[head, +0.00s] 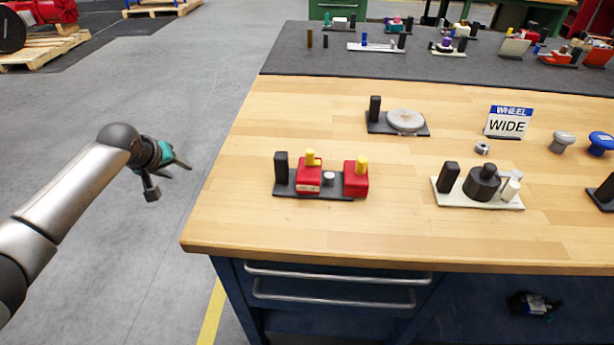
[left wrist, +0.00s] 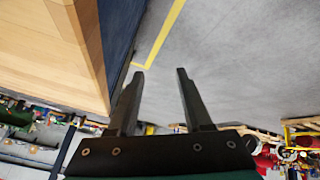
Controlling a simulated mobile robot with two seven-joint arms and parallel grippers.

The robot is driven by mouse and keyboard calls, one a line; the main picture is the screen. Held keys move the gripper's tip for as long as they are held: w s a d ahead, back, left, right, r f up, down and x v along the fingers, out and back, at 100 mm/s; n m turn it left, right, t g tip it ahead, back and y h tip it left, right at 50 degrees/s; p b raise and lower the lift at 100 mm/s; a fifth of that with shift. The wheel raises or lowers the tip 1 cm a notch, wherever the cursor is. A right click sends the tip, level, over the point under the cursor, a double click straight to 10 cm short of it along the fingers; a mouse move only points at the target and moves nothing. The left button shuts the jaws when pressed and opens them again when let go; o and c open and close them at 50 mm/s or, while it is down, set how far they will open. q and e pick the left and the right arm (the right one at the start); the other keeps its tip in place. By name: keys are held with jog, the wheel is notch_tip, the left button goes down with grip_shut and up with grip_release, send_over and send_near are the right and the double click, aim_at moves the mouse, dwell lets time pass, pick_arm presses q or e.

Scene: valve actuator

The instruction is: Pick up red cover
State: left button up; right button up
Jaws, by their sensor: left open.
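Two red blocks with yellow knobs, either of which may be the red cover, sit on a dark base plate (head: 330,196) on the wooden table. The left red block (head: 308,180) and the right red block (head: 355,182) have a small grey knob (head: 328,179) between them. A black post (head: 281,167) stands at the plate's left end. My left gripper (head: 178,168) is left of the table, beyond its edge, open and empty. Its two spread fingers also show in the left wrist view (left wrist: 160,73), with floor between them. My right gripper is not in view.
The table's left edge (head: 222,170) lies between my left gripper and the red blocks. Behind them is a plate with a grey disc (head: 406,121); to the right is a pale plate (head: 450,197) with black parts. A "WHEEL WIDE" sign (head: 506,123) stands farther right. Bare wood surrounds the red blocks.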

aim_at(280, 157)
pick_arm(q)
jog(key=d+r+m, duration=0.1)
jog(key=d+r, duration=0.2)
jog(key=d, duration=0.2)
jog(key=d+r+g+h, duration=0.1)
jog(key=d+r, duration=0.2)
jog(key=d, duration=0.2)
jog(key=s+d+r+m, duration=0.1)
jog(key=d+r, duration=0.2)
jog(key=d, duration=0.2)
jog(key=shift+d+r+m+g, duration=0.2)
jog(key=shift+d+m+g, duration=0.1)
jog(key=s+d+r+m+g, duration=0.1)
jog(key=s+d+r+m, duration=0.15)
jog(key=d+r, duration=0.2)
jog(key=s+d+r+m, duration=0.1)
jog(key=s+d+r, duration=0.2)
jog(key=d, duration=0.3)
jog(key=shift+n+y, duration=0.25)
jog(key=shift+y, duration=0.05)
jog(key=x, duration=0.6)
jog(key=shift+s+a+f, duration=0.1)
jog(key=shift+s, duration=0.05)
jog(key=shift+x, duration=2.9)
